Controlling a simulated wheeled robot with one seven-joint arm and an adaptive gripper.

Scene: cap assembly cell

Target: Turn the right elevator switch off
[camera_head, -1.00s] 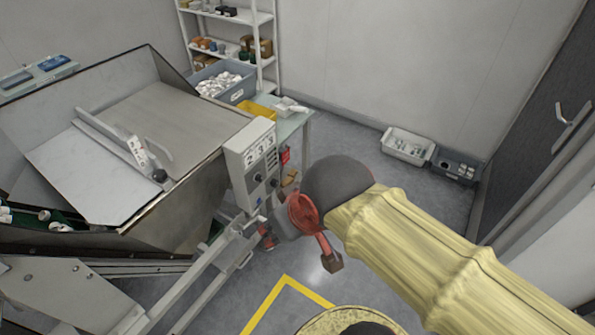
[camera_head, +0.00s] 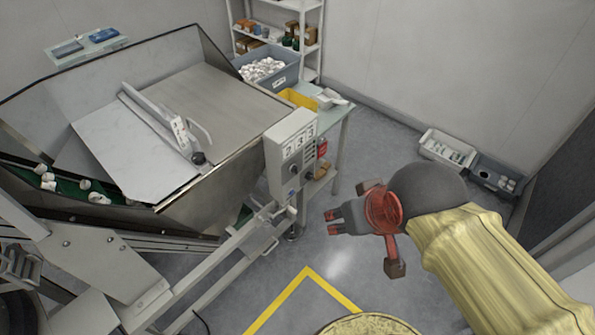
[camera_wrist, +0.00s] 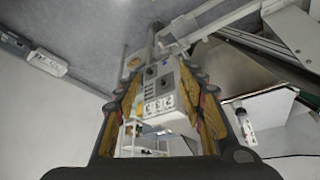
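A grey control box (camera_head: 290,150) with number displays and dark round knobs on its front stands at the right corner of the metal hopper. It also shows upside down in the wrist view (camera_wrist: 158,88), between my finger pads. I cannot tell which knob is the right elevator switch, or its setting. My gripper (camera_head: 331,222) is to the right of and below the box in the head view, apart from it, with its fingertips pointing left. In the wrist view its two fingers (camera_wrist: 163,100) stand apart with nothing held between them.
A large metal hopper (camera_head: 190,95) with a green conveyor carrying white caps fills the left. A side table (camera_head: 340,135) holds a yellow tray (camera_head: 298,98) and stands behind the box. Bins (camera_head: 446,149) lie along the wall. Grey floor with a yellow line (camera_head: 306,271) is free.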

